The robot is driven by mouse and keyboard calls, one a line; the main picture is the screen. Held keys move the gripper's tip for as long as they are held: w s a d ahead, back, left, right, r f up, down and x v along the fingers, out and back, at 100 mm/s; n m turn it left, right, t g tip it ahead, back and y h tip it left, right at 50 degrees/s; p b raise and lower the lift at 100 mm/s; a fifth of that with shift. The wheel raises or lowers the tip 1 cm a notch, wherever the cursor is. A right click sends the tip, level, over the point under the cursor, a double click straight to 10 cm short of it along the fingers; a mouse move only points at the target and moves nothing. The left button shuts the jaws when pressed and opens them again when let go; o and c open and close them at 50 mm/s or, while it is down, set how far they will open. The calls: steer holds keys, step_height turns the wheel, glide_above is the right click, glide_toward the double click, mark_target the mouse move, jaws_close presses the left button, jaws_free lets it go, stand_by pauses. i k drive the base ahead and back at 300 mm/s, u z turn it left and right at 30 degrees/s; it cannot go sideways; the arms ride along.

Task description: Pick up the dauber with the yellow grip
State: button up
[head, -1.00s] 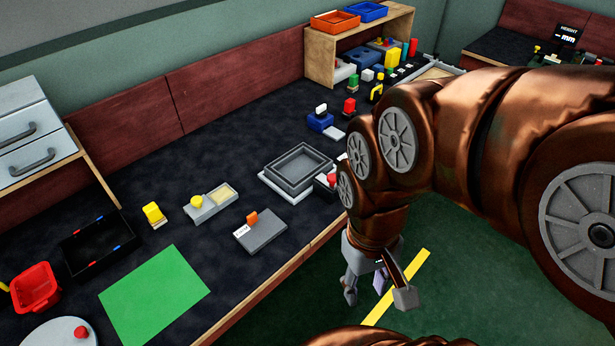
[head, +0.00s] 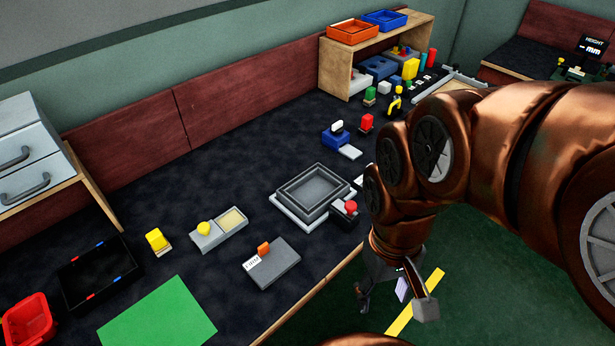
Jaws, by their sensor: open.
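A small upright piece with a yellow grip and a pale base (head: 157,242) stands on the dark worktop at the left, between a black tray and a grey holder. It looks like the dauber. A round yellow knob (head: 204,228) also shows on the grey holder (head: 233,231), beside a pale yellow pad; I cannot tell whether it is a separate tool. My gripper (head: 394,303) is open and empty. It hangs over the green floor beyond the worktop's front edge, well to the right of both yellow pieces.
A black tray (head: 69,289), red bin (head: 28,322) and green mat (head: 160,318) lie at the left. A grey block with an orange tab (head: 272,268) and a stepped grey tray (head: 314,222) lie nearer my arm. A wooden shelf (head: 338,72) stands behind. Dark worktop is bare behind the yellow pieces.

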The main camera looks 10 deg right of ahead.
mark_target(160, 245)
steer(key=u, duration=1.4)
steer(key=k, duration=0.5)
steer(key=z, duration=0.95)
steer(key=i, duration=0.95)
steer(key=u, duration=2.15)
